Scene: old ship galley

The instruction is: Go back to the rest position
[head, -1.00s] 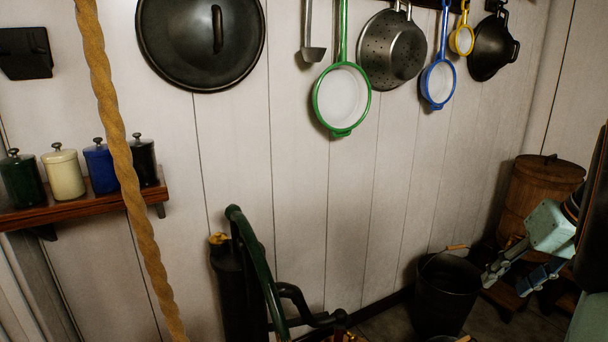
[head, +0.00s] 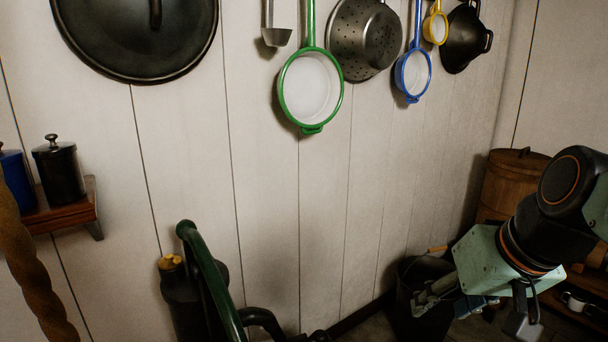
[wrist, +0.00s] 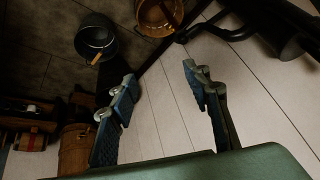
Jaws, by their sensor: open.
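My gripper (head: 445,306) is at the lower right of the head view, in front of the dark bucket (head: 405,292) and partly hiding it. In the wrist view my gripper (wrist: 158,74) has its two blue-padded fingers wide apart with nothing between them. The bucket (wrist: 94,42), with its wooden handle grip, lies beyond the fingers at the upper left there. No rest position is marked in either view.
A wooden barrel (head: 505,185) stands behind my arm. A green curved pipe (head: 212,275) rises beside a dark cylinder (head: 180,308). Pans and strainers, including a green-rimmed one (head: 310,90), hang on the white wall. A copper pot (wrist: 158,16) shows in the wrist view.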

